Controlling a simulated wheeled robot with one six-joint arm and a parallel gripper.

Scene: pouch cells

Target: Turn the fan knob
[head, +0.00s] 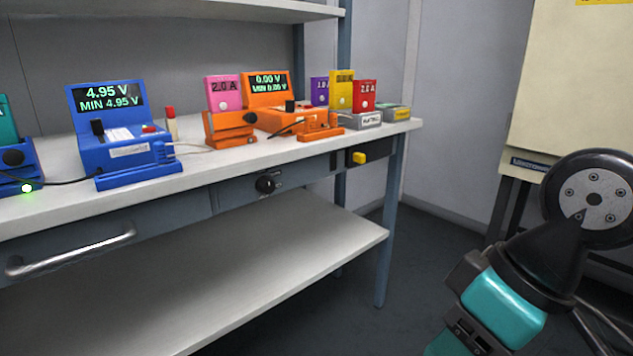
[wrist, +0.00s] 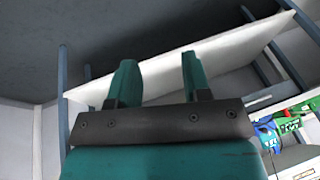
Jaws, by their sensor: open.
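A black round knob (head: 266,184), which looks like the fan knob, sits on the grey-blue front panel under the bench top in the head view. Its small markings are too small to read. My gripper (wrist: 158,75) shows in the wrist view with its two teal fingers apart and nothing between them. In the head view my arm is at the lower right, well away from the knob, and the fingers cannot be made out there. The knob cannot be made out in the wrist view.
A yellow switch (head: 359,157) is right of the knob; a drawer handle (head: 70,250) is at left. The bench top (head: 200,165) holds a blue charger (head: 118,150), an orange charger (head: 285,118) and coloured cells. A cream cabinet (head: 570,85) stands right. Floor before the bench's right end is clear.

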